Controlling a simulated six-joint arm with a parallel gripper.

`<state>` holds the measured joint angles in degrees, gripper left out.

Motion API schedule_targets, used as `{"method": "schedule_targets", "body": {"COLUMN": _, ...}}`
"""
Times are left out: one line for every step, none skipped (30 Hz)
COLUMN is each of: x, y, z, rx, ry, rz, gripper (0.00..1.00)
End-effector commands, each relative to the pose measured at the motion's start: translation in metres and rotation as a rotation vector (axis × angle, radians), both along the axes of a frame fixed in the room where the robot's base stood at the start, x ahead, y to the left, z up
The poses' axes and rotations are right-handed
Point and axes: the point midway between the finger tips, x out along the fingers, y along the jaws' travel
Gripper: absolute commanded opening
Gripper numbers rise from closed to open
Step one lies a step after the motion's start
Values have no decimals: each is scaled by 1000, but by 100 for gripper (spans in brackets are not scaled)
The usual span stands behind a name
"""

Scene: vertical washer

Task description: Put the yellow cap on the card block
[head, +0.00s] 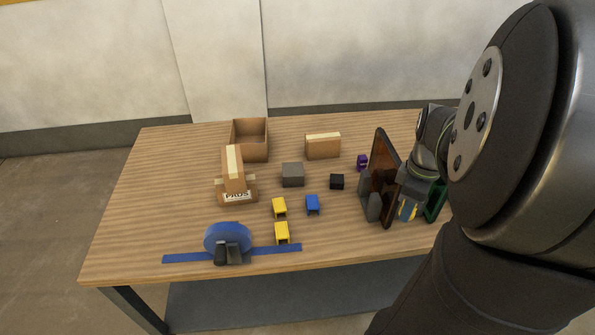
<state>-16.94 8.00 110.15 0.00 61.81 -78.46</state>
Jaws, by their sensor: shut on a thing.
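My gripper (410,204) is at the right of the table, beside an upright dark-framed brown panel (383,172). It is shut on a small piece (408,211) showing yellow and blue; its shape is mostly hidden, and I cannot tell if it is the yellow cap. Two yellow cap-like pieces lie on the table, one at mid-table (279,207) and one nearer the front (282,233). A similar blue piece (312,205) lies to their right. I cannot tell for certain which thing is the card block.
An open cardboard box (250,155), a taped carton (323,146) and another carton (233,172) stand at the back and left. Grey (292,175), black (337,181) and purple (362,162) pieces lie mid-table. A blue disc (228,238) stands front left. A green part (436,203) is right.

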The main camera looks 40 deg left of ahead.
Motion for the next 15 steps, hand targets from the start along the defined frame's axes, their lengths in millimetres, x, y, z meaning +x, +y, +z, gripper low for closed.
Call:
{"method": "schedule_targets", "body": {"x": 1, "y": 0, "z": 17, "rx": 2, "ry": -7, "rz": 0, "gripper": 9}}
{"method": "schedule_targets", "body": {"x": 1, "y": 0, "z": 26, "rx": 3, "ry": -8, "rz": 0, "gripper": 9}}
{"method": "schedule_targets", "body": {"x": 1, "y": 0, "z": 37, "rx": 2, "ry": -7, "rz": 0, "gripper": 9}}
{"method": "schedule_targets", "body": {"x": 1, "y": 0, "z": 45, "rx": 2, "ry": -6, "rz": 0, "gripper": 9}}
{"method": "schedule_targets", "body": {"x": 1, "y": 0, "z": 52, "rx": 2, "ry": -6, "rz": 0, "gripper": 9}}
{"method": "schedule_targets", "body": {"x": 1, "y": 0, "z": 62, "rx": 1, "ry": -5, "rz": 0, "gripper": 9}}
{"method": "schedule_targets", "body": {"x": 1, "y": 0, "z": 70, "rx": 2, "ry": -6, "rz": 0, "gripper": 9}}
{"method": "schedule_targets", "body": {"x": 1, "y": 0, "z": 76, "rx": 1, "ry": -5, "rz": 0, "gripper": 9}}
{"method": "schedule_targets", "body": {"x": 1, "y": 0, "z": 87, "rx": 1, "ry": -5, "rz": 0, "gripper": 9}}
{"method": "schedule_targets", "body": {"x": 0, "y": 0, "z": 94, "rx": 1, "ry": -5, "rz": 0, "gripper": 9}}
{"method": "schedule_targets", "body": {"x": 4, "y": 6, "z": 92, "rx": 0, "ry": 1, "rz": 5, "gripper": 9}}
{"method": "schedule_targets", "body": {"x": 9, "y": 12, "z": 91, "rx": -1, "ry": 3, "rz": 8, "gripper": 9}}
{"method": "schedule_targets", "body": {"x": 13, "y": 16, "z": 92, "rx": -1, "ry": 3, "rz": 10, "gripper": 9}}
{"method": "schedule_targets", "body": {"x": 17, "y": 21, "z": 93, "rx": 0, "ry": 2, "rz": 12, "gripper": 9}}
{"method": "schedule_targets", "body": {"x": 22, "y": 27, "z": 94, "rx": -1, "ry": 2, "rz": 15, "gripper": 9}}
